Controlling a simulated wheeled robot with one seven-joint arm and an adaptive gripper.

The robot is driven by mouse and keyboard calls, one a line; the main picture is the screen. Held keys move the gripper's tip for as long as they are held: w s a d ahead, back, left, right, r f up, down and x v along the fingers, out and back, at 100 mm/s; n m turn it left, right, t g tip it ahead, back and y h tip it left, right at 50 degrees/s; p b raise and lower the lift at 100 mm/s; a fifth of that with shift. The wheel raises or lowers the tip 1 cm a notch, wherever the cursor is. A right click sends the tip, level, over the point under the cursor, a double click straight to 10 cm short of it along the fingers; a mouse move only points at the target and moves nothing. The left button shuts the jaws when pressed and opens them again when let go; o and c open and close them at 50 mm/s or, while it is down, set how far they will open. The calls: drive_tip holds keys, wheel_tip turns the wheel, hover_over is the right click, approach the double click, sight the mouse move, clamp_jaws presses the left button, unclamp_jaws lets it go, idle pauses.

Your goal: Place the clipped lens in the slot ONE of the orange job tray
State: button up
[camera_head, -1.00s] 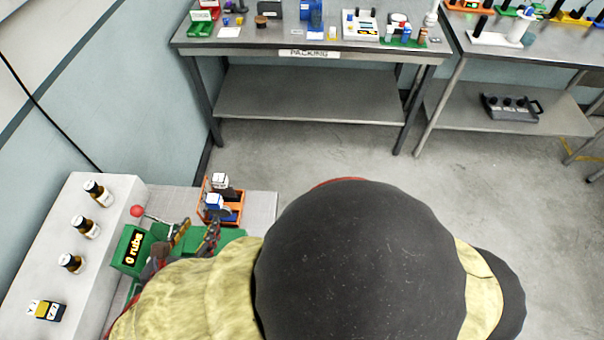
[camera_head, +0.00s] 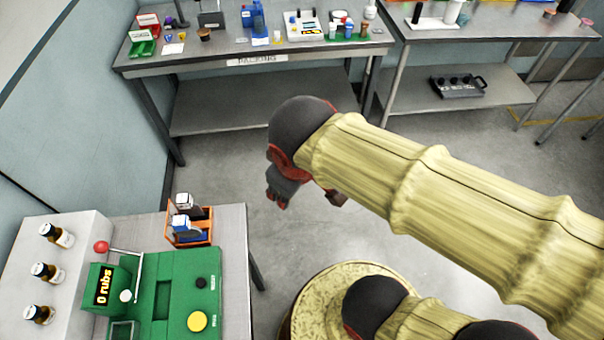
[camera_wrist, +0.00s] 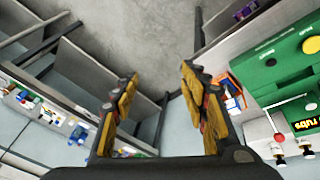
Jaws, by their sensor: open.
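My gripper (camera_wrist: 158,78) is open and empty in the wrist view, its two fingers apart with bare floor between them. In the head view it hangs over the floor, partly hidden behind my arm and well to the right of the near bench. An orange tray (camera_head: 207,238) stands on the near bench behind a green machine. Two upright pieces with white and blue tops and dark parts stand in it; I cannot tell whether either is the clipped lens. The tray also shows right of my gripper in the wrist view (camera_wrist: 227,84). No slot labels can be read.
The green machine (camera_head: 180,285) has a display reading "0 rubs", a red-knobbed lever and a yellow button. Several bottles stand on the white block (camera_head: 75,222) to its left. The packing table (camera_head: 215,58) at the back holds small items. Open floor lies between the benches.

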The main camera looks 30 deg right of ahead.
drive_tip(key=r+m, duration=0.1)
drive_tip(key=s+d+r+m+t, duration=0.1)
drive_tip(key=m, duration=0.1)
drive_tip(key=d+r+m+y, duration=0.1)
drive_tip(key=shift+s+m+t, duration=0.15)
drive_tip(key=shift+m+t, duration=0.25)
drive_tip(key=shift+c, duration=0.7)
